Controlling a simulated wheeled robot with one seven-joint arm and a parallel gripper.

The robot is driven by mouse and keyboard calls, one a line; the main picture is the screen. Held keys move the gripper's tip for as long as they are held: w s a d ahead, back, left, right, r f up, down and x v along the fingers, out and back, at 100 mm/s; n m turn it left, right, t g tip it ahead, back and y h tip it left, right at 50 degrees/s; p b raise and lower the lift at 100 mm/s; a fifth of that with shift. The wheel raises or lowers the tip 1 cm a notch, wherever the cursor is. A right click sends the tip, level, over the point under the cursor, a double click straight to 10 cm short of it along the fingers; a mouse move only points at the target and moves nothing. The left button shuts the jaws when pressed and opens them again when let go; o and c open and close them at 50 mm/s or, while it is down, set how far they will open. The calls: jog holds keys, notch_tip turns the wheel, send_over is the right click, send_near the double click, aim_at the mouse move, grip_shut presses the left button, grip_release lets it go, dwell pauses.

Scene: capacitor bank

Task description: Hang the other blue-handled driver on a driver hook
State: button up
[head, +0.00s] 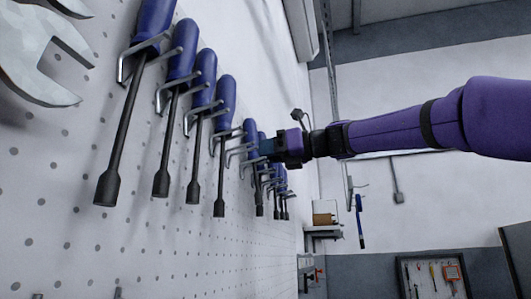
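A row of blue-handled drivers hangs shaft-down on metal hooks on the white pegboard. The nearest large ones are a driver (129,110), a second (173,115), a third (201,115) and a fourth (224,135). Farther along is a smaller driver (253,155), with several more beyond it, partly overlapped. My gripper (264,148) is at the far part of this row, close to the small drivers' handles. Its fingertips are small and dark, and I cannot tell whether they touch or hold a handle. Another blue-handled driver (360,222) shows upright against the far wall.
Metal wrenches (35,55) hang at the upper left of the pegboard. A far shelf (325,231) carries a box (325,212). A tool panel (432,278) stands at lower right. The space below my arm looks clear.

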jog(key=o, duration=0.4)
jog(key=shift+d, duration=0.1)
jog(key=v, duration=1)
jog(key=shift+s+d+r, duration=0.1)
jog(key=shift+d, duration=0.2)
